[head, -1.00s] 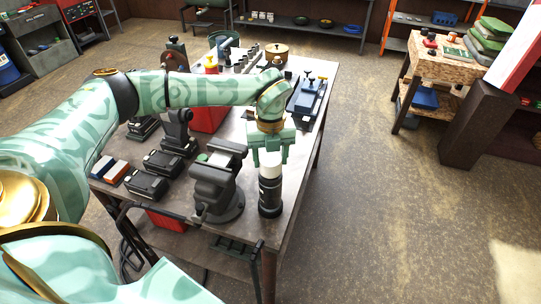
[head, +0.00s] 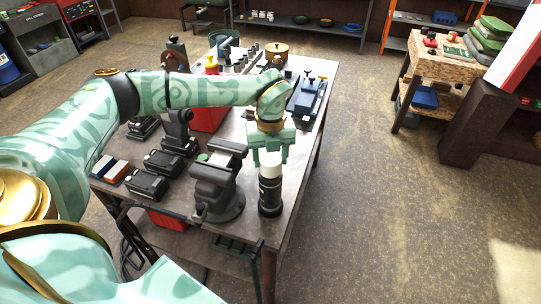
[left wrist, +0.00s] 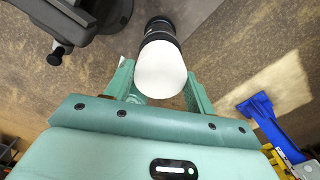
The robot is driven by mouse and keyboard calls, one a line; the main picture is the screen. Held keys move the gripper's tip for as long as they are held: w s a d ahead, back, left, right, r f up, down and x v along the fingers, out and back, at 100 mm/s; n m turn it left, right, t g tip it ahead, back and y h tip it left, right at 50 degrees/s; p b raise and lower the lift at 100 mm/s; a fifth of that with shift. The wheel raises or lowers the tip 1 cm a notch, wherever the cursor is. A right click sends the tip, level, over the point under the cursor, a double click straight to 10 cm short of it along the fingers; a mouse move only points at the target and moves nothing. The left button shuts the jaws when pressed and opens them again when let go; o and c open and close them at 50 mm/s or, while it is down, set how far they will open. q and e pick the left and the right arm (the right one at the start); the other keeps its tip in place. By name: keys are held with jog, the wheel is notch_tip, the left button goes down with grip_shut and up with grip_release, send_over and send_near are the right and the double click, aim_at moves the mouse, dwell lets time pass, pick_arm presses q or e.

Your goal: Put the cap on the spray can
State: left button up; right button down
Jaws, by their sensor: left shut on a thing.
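The dark spray can (head: 270,197) stands upright near the front right corner of the workbench, just right of the bench vise. The white cap (head: 269,171) is directly over the can's top. My left gripper (head: 270,158) points down and is shut on the cap. In the left wrist view the round white cap (left wrist: 160,70) shows between the fingers of the left gripper (left wrist: 160,92), with the black can (left wrist: 158,25) beyond it, in line. Whether the cap is fully seated or just touching cannot be told. My right gripper is not in view.
The grey bench vise (head: 219,180) stands close left of the can. Black battery-like packs (head: 147,184) and a red container (head: 208,118) are farther left and back. A blue tool (head: 308,95) lies at the far right of the bench (head: 300,160). Open floor lies to the right.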

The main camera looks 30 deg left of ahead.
aim_at(271, 159)
pick_arm(q)
jog(key=shift+f+b, duration=0.3)
jog(key=shift+f, duration=0.3)
dwell(0.5)
jog(key=o, duration=0.7)
jog(key=shift+c, duration=0.2)
notch_tip(271, 159, up, 11)
jog(key=p, duration=0.9)
